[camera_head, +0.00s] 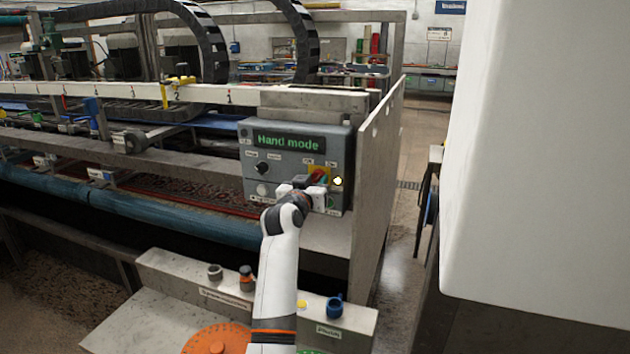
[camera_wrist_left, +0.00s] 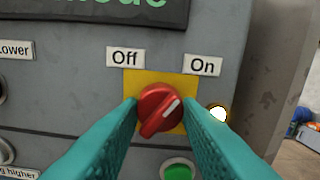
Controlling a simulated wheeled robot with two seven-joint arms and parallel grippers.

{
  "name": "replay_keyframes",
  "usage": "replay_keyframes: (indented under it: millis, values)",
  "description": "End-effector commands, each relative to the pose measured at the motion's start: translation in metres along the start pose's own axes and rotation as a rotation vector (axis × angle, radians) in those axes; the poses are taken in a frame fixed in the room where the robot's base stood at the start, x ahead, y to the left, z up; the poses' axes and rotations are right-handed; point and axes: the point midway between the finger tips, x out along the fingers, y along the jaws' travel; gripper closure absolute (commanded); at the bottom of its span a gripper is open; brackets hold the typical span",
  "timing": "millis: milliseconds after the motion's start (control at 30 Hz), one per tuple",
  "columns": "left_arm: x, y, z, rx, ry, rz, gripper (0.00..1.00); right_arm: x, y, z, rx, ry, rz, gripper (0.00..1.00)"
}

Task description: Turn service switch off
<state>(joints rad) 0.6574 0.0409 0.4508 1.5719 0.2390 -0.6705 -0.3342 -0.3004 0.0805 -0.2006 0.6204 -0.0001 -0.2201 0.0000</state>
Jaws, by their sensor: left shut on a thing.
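The service switch is a red rotary knob (camera_wrist_left: 160,108) on a yellow plate (camera_wrist_left: 133,88), between an "Off" label (camera_wrist_left: 125,57) and an "On" label (camera_wrist_left: 202,65). The white mark on the knob points up and to the right, toward "On". The teal fingers of my left gripper (camera_wrist_left: 161,118) are on both sides of the knob and shut on it. In the head view, my left gripper (camera_head: 303,190) is at the control box (camera_head: 292,168) and partly covers the red switch (camera_head: 318,177). My right gripper is not in view.
The box display (camera_head: 287,142) reads "Hand mode". A lit lamp (camera_wrist_left: 218,113) sits right of the switch and a green button (camera_wrist_left: 177,170) below it. A metal panel (camera_head: 378,180) stands right of the box. A low console (camera_head: 210,290) stands in front.

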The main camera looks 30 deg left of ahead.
Motion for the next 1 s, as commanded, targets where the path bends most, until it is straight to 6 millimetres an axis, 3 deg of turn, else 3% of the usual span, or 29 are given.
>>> replay_keyframes:
  millis: [1000]
  values:
    - [0.0, -0.002, 0.003, -0.925, 0.003, 0.001, 0.92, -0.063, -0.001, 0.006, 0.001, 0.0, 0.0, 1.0]
